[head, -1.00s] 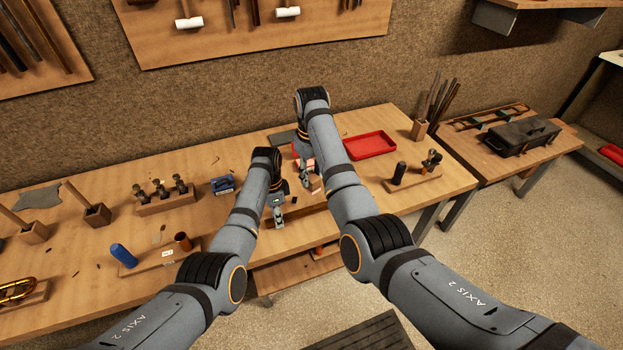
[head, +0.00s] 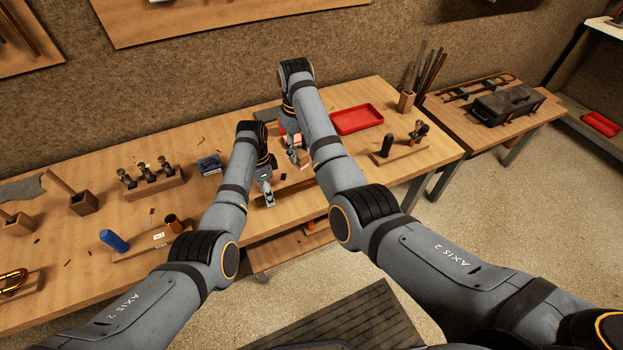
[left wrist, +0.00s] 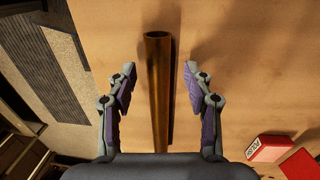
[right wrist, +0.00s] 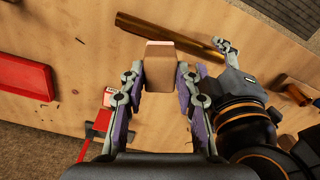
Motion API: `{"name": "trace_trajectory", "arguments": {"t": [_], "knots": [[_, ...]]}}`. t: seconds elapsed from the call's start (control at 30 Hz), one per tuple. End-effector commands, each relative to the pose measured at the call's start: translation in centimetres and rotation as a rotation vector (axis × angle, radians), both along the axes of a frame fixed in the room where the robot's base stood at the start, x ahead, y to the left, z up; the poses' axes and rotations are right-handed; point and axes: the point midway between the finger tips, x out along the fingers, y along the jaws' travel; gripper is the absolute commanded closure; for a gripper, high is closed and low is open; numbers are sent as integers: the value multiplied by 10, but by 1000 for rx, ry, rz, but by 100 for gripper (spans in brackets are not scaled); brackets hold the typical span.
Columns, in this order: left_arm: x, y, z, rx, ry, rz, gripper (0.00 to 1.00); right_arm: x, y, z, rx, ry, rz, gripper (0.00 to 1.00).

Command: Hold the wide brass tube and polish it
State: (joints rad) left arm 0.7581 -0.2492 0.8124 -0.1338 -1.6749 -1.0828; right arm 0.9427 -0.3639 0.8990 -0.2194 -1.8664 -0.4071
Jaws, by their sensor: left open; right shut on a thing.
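The wide brass tube (left wrist: 158,90) runs lengthwise between the fingers of my left gripper (left wrist: 160,82) in the left wrist view. The fingers are open, with a gap on each side of it. In the right wrist view the tube (right wrist: 168,36) lies beyond my right gripper (right wrist: 160,85), with my left gripper at its right end. In the head view my left gripper (head: 268,196) is near the bench's front edge, and my right gripper (head: 296,156) is farther back.
A red polish box (left wrist: 270,147) lies on the bench near the tube. A red tray (head: 357,119) is farther back right. A dark cylinder on a wooden base (head: 408,153) stands at right. A blue box (head: 209,164) and a row of valves (head: 152,176) are at left.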

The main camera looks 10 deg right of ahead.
Motion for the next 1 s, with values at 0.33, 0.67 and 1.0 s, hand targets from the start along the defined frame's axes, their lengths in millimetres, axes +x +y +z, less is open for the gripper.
{"name": "trace_trajectory", "arguments": {"t": [0.33,0.67,1.0], "knots": [[9,2,81,-1,-6,0,48,0,0,0,0,0,0,93],[11,3,111,-1,-1,0,48,0,0,0,0,0,0,93],[10,3,105,0,1,0,48,0,0,0,0,0,0,93]]}}
